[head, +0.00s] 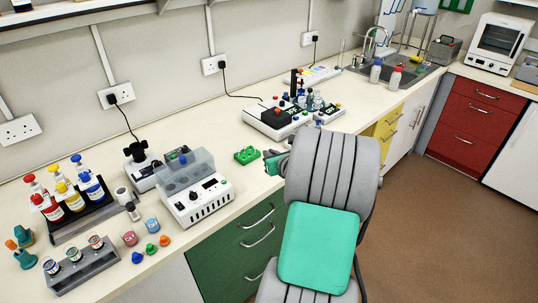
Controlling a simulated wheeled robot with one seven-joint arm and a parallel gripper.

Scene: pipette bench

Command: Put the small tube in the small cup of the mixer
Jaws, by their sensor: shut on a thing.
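My gripper (274,162) is at the middle of the bench, just right of a small green rack (246,155), and my own arm covers much of it. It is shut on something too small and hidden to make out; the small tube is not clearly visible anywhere. A mixer (141,170) with a black top (136,151) stands against the wall side at the left, well left of my gripper. Its small cup cannot be told apart at this size.
A white block device (202,204) with a clear raised lid stands between the mixer and the bench's front edge. Bottles in a dark rack (75,220), a grey jar rack (85,272) and loose caps fill the left. A balance-like device (275,120) stands beyond my gripper.

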